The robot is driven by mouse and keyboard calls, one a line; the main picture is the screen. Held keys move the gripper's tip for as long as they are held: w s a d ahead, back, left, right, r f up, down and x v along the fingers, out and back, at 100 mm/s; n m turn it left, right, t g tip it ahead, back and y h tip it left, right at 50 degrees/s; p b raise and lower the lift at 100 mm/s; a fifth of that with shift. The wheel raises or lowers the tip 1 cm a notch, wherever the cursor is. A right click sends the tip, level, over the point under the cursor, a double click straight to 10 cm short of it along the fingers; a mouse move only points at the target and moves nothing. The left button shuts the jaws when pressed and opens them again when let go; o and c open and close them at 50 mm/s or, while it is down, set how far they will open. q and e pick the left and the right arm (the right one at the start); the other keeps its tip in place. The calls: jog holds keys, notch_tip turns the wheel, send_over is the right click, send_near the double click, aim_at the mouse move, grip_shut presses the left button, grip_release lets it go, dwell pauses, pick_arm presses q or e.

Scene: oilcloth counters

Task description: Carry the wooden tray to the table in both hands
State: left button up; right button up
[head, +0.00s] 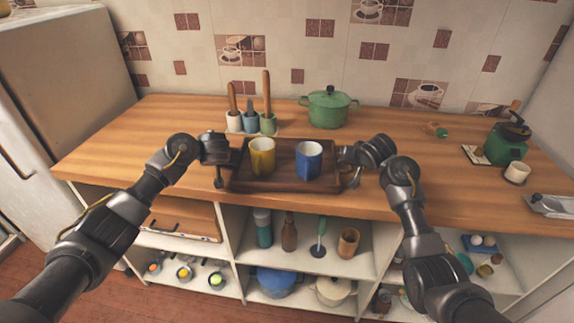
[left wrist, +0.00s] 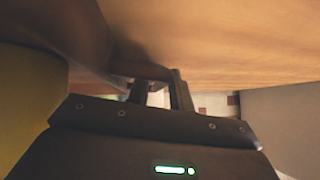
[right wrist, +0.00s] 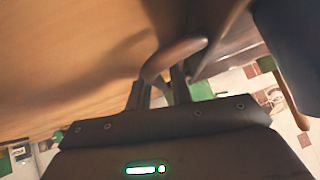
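A dark wooden tray (head: 285,184) is at the front of the wooden counter, level. I cannot tell whether it rests on the counter or is just above it. A yellow mug (head: 262,158) and a blue mug (head: 308,161) stand upright on it. My left gripper (head: 219,180) is at the tray's left end, my right gripper (head: 350,176) at its right end. In the right wrist view a curved brown handle (right wrist: 184,48) meets the fingers. In the left wrist view the fingers (left wrist: 160,92) also meet a dark handle. Whether either grip is closed is unclear. No separate table is visible.
Behind the tray on the counter (head: 400,150) stand a utensil holder (head: 268,124) and a green pot (head: 328,108). A green grinder (head: 502,145) and a white cup (head: 517,172) are at the right. Open shelves lie below. Counter space left of the tray is clear.

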pick_arm(q)
jog(key=shift+c, duration=0.2)
pick_arm(e)
jog(key=shift+c, duration=0.2)
pick_arm(q)
grip_shut()
pick_arm(e)
grip_shut()
pick_arm(q)
jog(key=shift+r, duration=0.2)
pick_arm(e)
jog(key=shift+r, duration=0.2)
